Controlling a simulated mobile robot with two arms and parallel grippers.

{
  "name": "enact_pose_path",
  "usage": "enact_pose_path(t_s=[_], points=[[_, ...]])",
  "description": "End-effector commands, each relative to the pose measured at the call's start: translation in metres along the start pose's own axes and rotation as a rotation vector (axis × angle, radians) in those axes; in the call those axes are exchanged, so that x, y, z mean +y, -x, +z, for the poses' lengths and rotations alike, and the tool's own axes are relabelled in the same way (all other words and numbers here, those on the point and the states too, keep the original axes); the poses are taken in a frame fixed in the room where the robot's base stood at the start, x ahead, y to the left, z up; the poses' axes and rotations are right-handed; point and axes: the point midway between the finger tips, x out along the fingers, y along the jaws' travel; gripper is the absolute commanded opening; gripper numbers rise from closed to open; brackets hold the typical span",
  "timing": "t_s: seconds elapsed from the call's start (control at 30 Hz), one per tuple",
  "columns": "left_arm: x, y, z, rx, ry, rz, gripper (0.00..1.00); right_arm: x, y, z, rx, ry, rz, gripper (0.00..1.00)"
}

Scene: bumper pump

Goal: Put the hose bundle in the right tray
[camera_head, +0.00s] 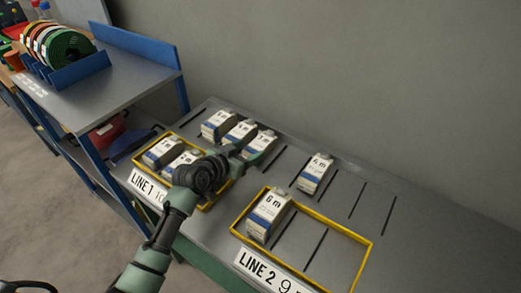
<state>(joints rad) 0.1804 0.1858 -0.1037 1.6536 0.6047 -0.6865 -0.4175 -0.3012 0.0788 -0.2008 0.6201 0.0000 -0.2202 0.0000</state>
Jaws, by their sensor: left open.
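The packs here are white and blue boxes marked with lengths; I cannot tell which is the hose bundle. The right yellow tray (363,255), labelled LINE 2, holds one "6 m" pack (268,214) at its left end. The left yellow tray (138,156), labelled LINE 1, holds at least two packs (162,153), partly hidden by my arm. Several packs (219,124) stand in a row behind the left tray, and a lone pack (315,173) stands behind the right tray. My left gripper (246,157) is open beside the right end of that row. My right gripper is not in view.
The grey bench (440,240) has black divider lines and is clear at right. A wall rises behind it. At left, a blue-framed table (120,80) carries a rack of coloured reels (62,45), with red items on its lower shelf.

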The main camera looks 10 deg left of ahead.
Motion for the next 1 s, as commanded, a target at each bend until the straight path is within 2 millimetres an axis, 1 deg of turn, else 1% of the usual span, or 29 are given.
enact_pose_path(t_s=[0.17,0.4,0.5,0.6,0.83,0.87,0.9,0.97,1.0], points=[[0.000,-0.012,-0.001,0.000,0.001,0.001,0.64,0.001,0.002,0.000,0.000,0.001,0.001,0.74],[-0.002,-0.044,0.000,0.000,0.001,0.000,0.64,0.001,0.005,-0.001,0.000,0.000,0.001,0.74],[-0.002,-0.053,0.000,0.000,0.001,0.000,0.64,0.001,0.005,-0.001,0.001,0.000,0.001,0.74],[-0.002,-0.058,0.000,0.000,-0.001,0.000,0.64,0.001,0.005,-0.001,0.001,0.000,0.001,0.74],[-0.002,-0.059,0.001,0.000,-0.002,-0.001,0.64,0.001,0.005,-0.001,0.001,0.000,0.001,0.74],[-0.002,-0.059,0.001,0.000,-0.002,-0.001,0.55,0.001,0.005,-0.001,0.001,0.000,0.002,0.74],[-0.002,-0.059,0.001,0.000,-0.002,-0.001,0.44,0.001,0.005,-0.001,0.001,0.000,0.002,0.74],[-0.002,-0.059,0.001,0.000,-0.002,-0.001,0.27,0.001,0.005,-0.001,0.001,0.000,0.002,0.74],[-0.002,-0.059,0.001,0.000,-0.002,-0.001,0.16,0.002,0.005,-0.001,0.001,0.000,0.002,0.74]])
